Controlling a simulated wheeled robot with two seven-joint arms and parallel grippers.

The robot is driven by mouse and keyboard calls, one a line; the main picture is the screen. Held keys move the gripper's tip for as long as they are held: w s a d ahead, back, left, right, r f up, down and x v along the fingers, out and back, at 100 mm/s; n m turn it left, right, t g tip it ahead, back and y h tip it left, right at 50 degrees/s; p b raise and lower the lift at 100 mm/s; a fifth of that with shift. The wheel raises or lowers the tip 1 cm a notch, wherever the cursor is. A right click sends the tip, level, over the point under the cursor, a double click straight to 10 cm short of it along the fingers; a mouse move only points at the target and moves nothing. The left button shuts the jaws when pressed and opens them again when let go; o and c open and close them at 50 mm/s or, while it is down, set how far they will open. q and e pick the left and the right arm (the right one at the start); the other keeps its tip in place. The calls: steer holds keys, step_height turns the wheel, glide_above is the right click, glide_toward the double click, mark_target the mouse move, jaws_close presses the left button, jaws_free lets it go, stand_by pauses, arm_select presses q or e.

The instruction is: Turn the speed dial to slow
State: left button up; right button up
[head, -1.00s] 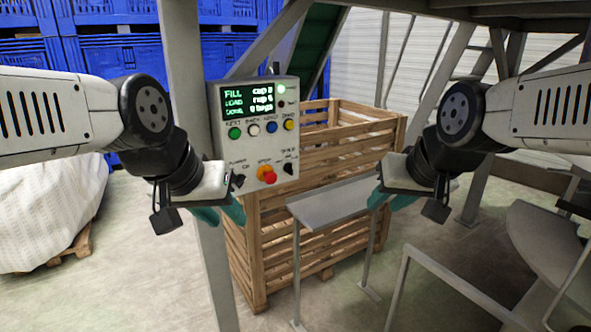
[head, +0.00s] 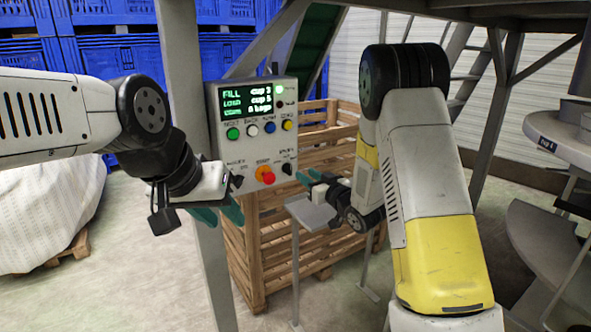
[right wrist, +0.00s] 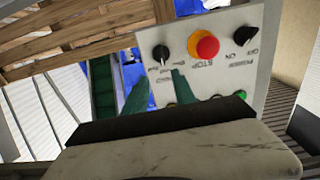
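The grey control panel (head: 225,153) faces me. Its lower row has a black dial (head: 288,168) at the right, a red stop button (head: 268,177) on a yellow base, and a black knob (head: 237,181) at the left. The right wrist view shows the panel upside down, with the right-hand dial (right wrist: 160,54) just beyond my right gripper's tips. My right gripper (head: 304,178) has its green fingers apart with nothing between them; it looks apart from the dial. My left gripper (head: 222,212) is open and empty below the panel's left corner. The dial's exact pointer setting is too small to tell.
A slatted wooden crate (head: 262,243) stands behind and below the panel. A small grey shelf (head: 309,212) sits under my right gripper. A grey post (head: 178,75) rises left of the panel. Blue crates (head: 130,52) are stacked behind.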

mark_target(291, 166)
steer(key=x, duration=0.8)
steer(key=shift+s+a, duration=0.15)
steer(key=shift+a, duration=0.1)
jaws_close()
